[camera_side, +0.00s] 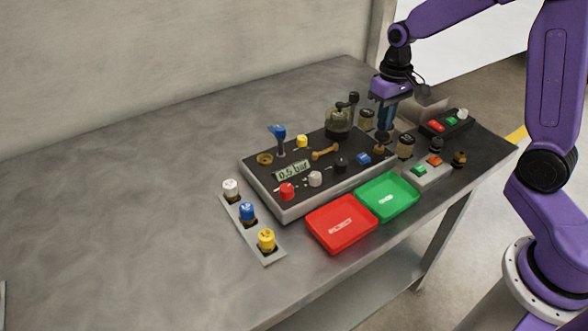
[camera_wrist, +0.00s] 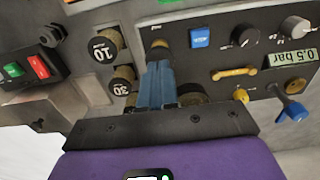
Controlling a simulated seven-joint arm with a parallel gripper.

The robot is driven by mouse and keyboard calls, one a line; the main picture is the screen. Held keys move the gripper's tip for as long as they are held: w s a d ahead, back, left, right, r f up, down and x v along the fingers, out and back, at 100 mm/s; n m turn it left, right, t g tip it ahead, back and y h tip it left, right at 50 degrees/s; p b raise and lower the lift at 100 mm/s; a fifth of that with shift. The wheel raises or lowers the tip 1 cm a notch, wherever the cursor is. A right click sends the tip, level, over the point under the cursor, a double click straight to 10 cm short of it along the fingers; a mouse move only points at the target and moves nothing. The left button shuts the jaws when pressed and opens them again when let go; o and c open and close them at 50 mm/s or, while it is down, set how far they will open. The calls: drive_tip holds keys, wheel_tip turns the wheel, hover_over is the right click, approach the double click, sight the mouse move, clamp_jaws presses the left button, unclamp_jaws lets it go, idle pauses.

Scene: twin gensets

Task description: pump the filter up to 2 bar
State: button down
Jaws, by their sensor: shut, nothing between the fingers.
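The display (camera_side: 292,171) on the dark panel reads 0.5 bar; it also shows in the wrist view (camera_wrist: 291,58). A smoky, see-through round bowl (camera_side: 338,122), perhaps the filter, stands at the panel's back edge. A brass and black knob (camera_side: 381,146) sits at the panel's right end; its brass top shows in the wrist view (camera_wrist: 160,44). My gripper (camera_side: 386,127) points down over the panel's right end, behind that knob. Its blue fingers (camera_wrist: 158,68) are shut and empty. They hide part of a round brass-coloured part (camera_wrist: 194,91). I cannot tell whether they touch anything.
A blue-handled lever (camera_side: 277,134) stands up at the panel's left. Cylinders marked 10 (camera_wrist: 103,46) and 30 (camera_wrist: 122,80) stand beside the panel. Red (camera_side: 341,239) and green (camera_side: 388,180) trays lie in front. The table's left side is clear.

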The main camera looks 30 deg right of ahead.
drive_tip(key=shift+f, duration=0.35)
drive_tip(key=shift+r, duration=0.35)
idle(1.4)
drive_tip(key=shift+f, duration=0.15)
idle(2.1)
drive_tip(key=shift+f, duration=0.2)
idle(0.4)
drive_tip(key=shift+f, duration=1.3)
drive_tip(key=shift+r, duration=1.6)
drive_tip(key=shift+f, duration=0.35)
